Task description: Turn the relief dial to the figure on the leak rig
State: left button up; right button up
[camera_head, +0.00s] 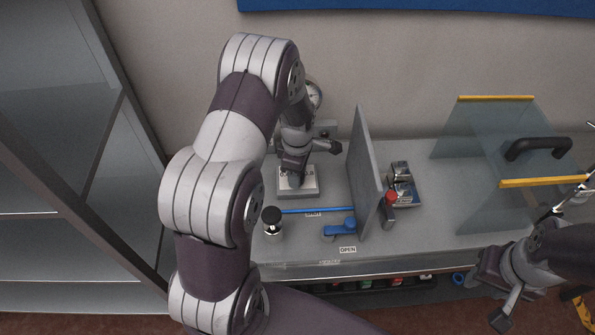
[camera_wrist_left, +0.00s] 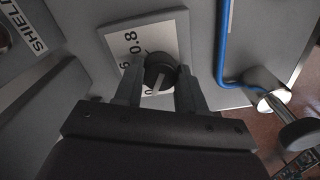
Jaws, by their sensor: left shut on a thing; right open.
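My left gripper (camera_wrist_left: 160,90) is shut on the knob, one finger on each side. In the head view my left gripper (camera_head: 293,178) reaches down over the dial's grey block (camera_head: 298,193), hiding the knob. A round gauge (camera_head: 315,95) behind is partly hidden by my arm. My right gripper (camera_head: 484,298) is open and empty at lower right, off the bench's front edge.
A blue pipe (camera_head: 315,211), a blue lever (camera_head: 340,230) by an "OPEN" label and a black-topped knob (camera_head: 272,220) lie in front. An upright grey panel (camera_head: 366,165) stands right of the dial. A clear shield with yellow edges (camera_head: 480,140) stands further right.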

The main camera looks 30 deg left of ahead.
pick_arm(q)
jog(key=shift+w+r, duration=0.1)
jog(key=shift+r, duration=0.05)
jog(key=o, duration=1.1)
jog(key=shift+c, duration=0.2)
notch_tip(320, 180, up, 13)
jog(key=b, duration=0.2)
jog(key=shift+f, duration=0.2)
